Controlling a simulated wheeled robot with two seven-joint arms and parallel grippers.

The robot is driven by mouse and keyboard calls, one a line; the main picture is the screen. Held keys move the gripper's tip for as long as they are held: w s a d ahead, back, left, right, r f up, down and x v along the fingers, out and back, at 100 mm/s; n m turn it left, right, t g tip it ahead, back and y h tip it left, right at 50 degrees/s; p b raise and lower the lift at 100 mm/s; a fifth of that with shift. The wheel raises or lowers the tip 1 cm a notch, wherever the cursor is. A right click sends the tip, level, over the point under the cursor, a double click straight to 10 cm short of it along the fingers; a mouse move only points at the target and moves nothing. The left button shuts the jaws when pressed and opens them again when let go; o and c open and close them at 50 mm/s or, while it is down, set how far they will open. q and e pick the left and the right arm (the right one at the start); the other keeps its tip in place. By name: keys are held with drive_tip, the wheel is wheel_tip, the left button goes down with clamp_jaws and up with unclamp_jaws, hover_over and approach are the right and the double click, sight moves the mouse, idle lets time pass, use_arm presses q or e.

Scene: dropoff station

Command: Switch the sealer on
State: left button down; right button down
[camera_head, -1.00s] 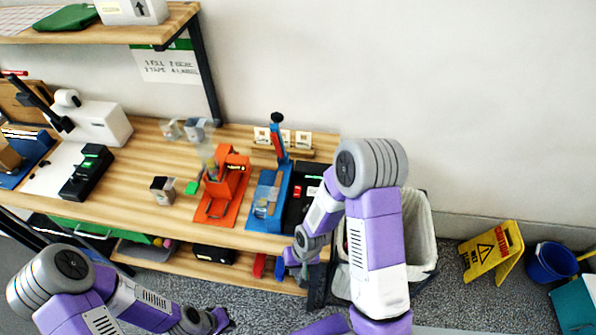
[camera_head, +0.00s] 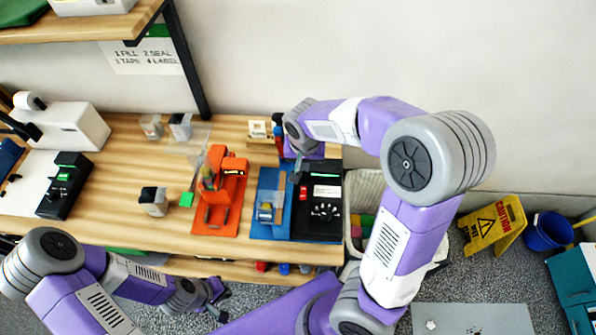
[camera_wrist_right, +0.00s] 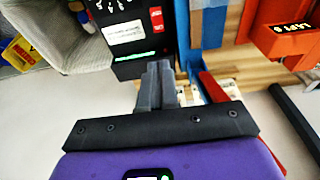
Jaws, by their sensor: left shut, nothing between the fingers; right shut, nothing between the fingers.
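A black control box (camera_head: 318,222) stands at the right end of the bench. It has a dial, a white label and a small red switch (camera_head: 303,192). In the right wrist view the red switch (camera_wrist_right: 156,19) and a lit green strip (camera_wrist_right: 136,55) show on the box. Beside it is a blue-based device (camera_head: 266,228) with an upright arm, partly hidden by my right arm. I cannot tell the switch's position. My right gripper (camera_head: 296,179) is shut and empty, close to the box's back edge; its fingertips (camera_wrist_right: 157,66) appear near the green strip. My left gripper (camera_head: 221,303) is shut and empty, low in front of the bench.
An orange device (camera_head: 228,192) stands left of the blue one. Small clear bags and a dark-topped cube (camera_head: 153,201) lie further left. A lined bin (camera_head: 365,190) is right of the bench, partly behind my right arm. A yellow caution sign (camera_head: 492,226) stands on the floor.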

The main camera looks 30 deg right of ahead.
sight(304, 186)
drive_tip(key=f, duration=0.4)
drive_tip(key=f+b, duration=0.1)
drive_tip(key=f, duration=0.3)
drive_tip(key=w+d+f+b, duration=0.1)
drive_tip(key=f, duration=0.3)
drive_tip(key=shift+w+d+f, duration=0.1)
drive_tip(key=shift+w+f, duration=0.15)
drive_tip(key=shift+f, duration=0.4)
